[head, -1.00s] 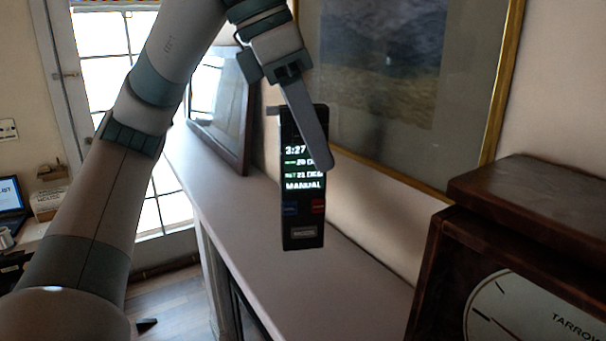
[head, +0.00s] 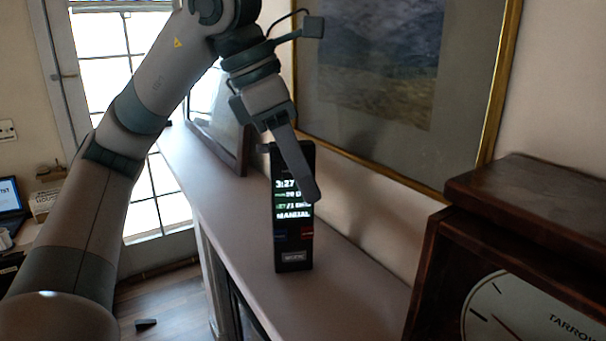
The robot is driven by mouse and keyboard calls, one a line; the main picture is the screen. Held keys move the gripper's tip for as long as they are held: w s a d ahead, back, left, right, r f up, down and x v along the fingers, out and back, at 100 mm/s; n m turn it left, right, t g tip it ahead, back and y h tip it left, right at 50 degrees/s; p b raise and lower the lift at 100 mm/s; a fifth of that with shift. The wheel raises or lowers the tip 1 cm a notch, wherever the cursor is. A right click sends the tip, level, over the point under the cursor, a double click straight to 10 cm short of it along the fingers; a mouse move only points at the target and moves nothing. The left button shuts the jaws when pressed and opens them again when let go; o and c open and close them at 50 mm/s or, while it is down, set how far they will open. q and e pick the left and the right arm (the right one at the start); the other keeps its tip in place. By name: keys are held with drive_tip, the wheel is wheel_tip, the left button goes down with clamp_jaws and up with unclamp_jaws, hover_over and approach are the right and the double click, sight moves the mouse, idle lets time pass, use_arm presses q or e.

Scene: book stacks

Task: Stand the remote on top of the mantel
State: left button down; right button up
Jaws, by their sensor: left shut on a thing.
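The remote (head: 293,240) is a tall black slab with a lit display and small buttons. It is upright over the pale mantel (head: 218,205), its lower end at or very near the surface; I cannot tell for certain that it touches. My left gripper (head: 290,175) comes from above and is shut on the remote's upper part. One finger crosses the front of the display and hides part of it; the other finger is mostly hidden behind. My right gripper is not in view.
A dark wooden clock (head: 500,240) stands at the right front. A framed picture (head: 390,90) leans or hangs behind the remote. Another frame (head: 243,150) stands on the mantel further back at left. The mantel is bare around the remote's foot.

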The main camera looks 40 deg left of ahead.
use_arm(q)
drive_tip(key=shift+d+f, duration=0.1)
drive_tip(key=c, duration=1.6)
unclamp_jaws()
drive_tip(key=shift+o, duration=0.2)
drive_tip(key=shift+r, duration=0.2)
drive_tip(key=shift+s+r, duration=0.1)
drive_tip(key=shift+r, duration=0.05)
drive_tip(key=shift+s+a+r+b, duration=0.1)
drive_tip(key=shift+a+r+b, duration=0.15)
drive_tip(key=shift+r+b, duration=0.15)
drive_tip(key=b+v, duration=0.1)
drive_tip(key=v, duration=0.6)
drive_tip(key=shift+s+a+r, duration=0.1)
drive_tip(key=shift+r, duration=0.2)
drive_tip(key=shift+v, duration=1.45)
drive_tip(key=shift+r, duration=0.1)
